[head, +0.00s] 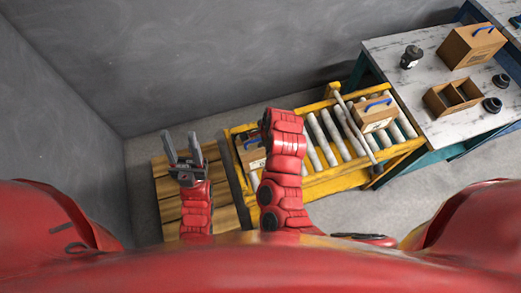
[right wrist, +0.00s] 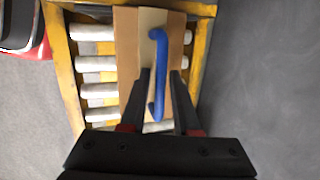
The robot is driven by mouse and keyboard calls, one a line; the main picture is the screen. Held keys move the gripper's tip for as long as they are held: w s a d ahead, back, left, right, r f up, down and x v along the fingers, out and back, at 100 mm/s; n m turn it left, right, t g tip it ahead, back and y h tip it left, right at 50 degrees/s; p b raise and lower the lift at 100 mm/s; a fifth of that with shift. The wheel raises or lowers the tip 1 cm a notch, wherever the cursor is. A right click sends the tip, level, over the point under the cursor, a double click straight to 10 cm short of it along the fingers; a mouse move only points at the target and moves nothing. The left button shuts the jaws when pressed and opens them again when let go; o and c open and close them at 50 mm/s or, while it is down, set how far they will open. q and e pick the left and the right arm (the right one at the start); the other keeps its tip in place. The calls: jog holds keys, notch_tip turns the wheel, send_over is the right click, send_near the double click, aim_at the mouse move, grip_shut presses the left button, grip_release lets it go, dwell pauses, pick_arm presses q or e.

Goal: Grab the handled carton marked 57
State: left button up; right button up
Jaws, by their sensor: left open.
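A brown carton with a blue handle (right wrist: 158,75) sits on the roller conveyor under my right gripper (right wrist: 160,72) in the right wrist view. The right gripper's two fingers are apart, one on each side of the handle, with nothing gripped. In the head view a carton (head: 250,155) at the conveyor's left end is partly hidden by my right arm, which also hides the right gripper. Another blue-handled carton (head: 374,113) with a pale label stands further right on the rollers. No number is legible. My left gripper (head: 182,148) is open and empty above a wooden pallet.
The yellow-framed conveyor (head: 325,183) stands beside a marble-topped table (head: 425,92). On the table are a blue-handled carton (head: 470,46), an open divided box (head: 453,96) and dark round parts. The wooden pallet (head: 168,212) is bare. Grey walls close the left and back.

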grip_shut()
dwell(1.3)
